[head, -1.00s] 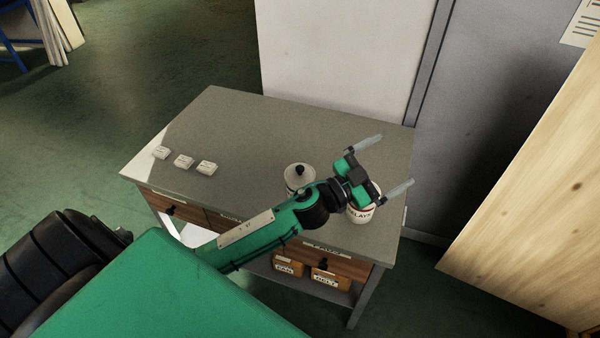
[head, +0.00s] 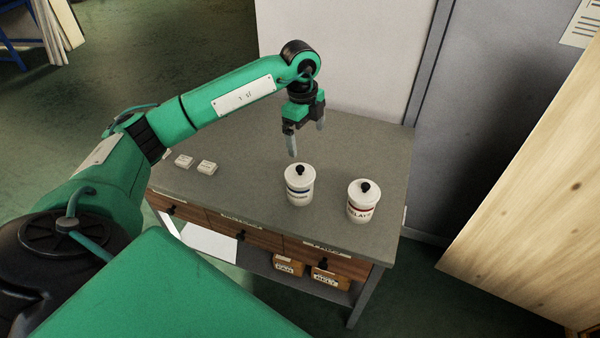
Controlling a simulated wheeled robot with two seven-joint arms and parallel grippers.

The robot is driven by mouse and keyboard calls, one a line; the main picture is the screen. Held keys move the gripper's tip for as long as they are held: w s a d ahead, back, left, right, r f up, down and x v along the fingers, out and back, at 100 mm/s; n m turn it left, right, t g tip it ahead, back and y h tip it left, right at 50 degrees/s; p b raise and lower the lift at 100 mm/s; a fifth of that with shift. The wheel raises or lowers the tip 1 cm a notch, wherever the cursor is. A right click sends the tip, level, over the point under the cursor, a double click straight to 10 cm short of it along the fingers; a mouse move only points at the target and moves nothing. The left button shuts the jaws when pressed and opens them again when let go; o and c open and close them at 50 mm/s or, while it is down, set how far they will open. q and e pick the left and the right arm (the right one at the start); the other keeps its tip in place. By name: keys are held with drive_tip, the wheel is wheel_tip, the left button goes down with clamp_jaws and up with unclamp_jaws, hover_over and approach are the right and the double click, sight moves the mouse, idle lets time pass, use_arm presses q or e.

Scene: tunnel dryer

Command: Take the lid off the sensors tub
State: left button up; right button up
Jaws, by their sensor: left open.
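My left gripper (head: 307,142) points down above and just behind the blue-banded tub. Its fingers are apart and empty, and do not seem to touch the knob (head: 299,169). My right gripper is not in view.
The grey bench (head: 250,150) has free room behind and left of the tubs. Small white blocks (head: 206,167) lie at its left. Drawers (head: 260,236) and labelled boxes (head: 327,279) are below. A wooden panel (head: 530,190) stands at the right.

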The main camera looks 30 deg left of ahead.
use_arm(q)
drive_tip(key=a, duration=0.2)
drive_tip(key=y+p, duration=0.1)
drive_tip(key=p, duration=0.1)
hover_over(298, 166)
drive_tip(key=shift+n, duration=0.4)
drive_tip(key=f, duration=0.7)
drive_tip(key=shift+w+a+f, duration=0.15)
drive_tip(key=shift+w, duration=0.05)
drive_tip(key=shift+s+f+p, duration=0.1)
drive_tip(key=shift+f+p, duration=0.4)
drive_tip(key=shift+f, duration=0.05)
drive_tip(key=f+p, duration=0.1)
drive_tip(key=f, duration=0.2)
drive_tip(key=shift+s+f+p, duration=0.2)
drive_tip(key=shift+p, duration=0.15)
drive_tip(key=shift+f, duration=0.5)
drive_tip(key=c, duration=0.9)
